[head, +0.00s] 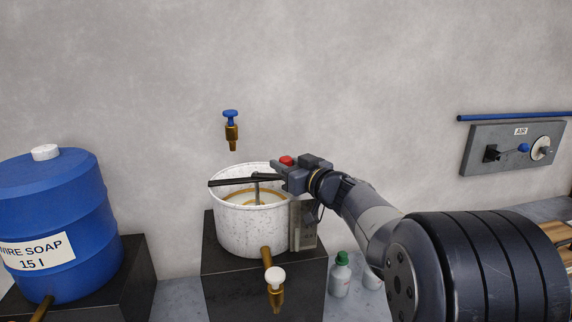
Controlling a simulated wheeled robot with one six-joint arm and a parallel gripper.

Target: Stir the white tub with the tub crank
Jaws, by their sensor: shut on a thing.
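The white tub (232,229) stands on a dark block, with tan liquid showing inside its rim. The tub crank (232,182) is a dark flat bar across the tub's mouth, with an upright grey shaft going down into the tub. My gripper (281,175) is at the right side of the tub's mouth, level with the bar, and is shut on the crank near the bar's right end. The exact grip is partly hidden by the gripper itself. A red knob (287,160) shows just above the fingers.
A brass tap (275,287) sticks out from the tub's front. A blue-handled tap (231,132) is on the wall above. A blue soap drum (60,215) stands left. A green-capped bottle (340,276) stands right of the block, below my arm. An AIR panel (480,160) hangs right.

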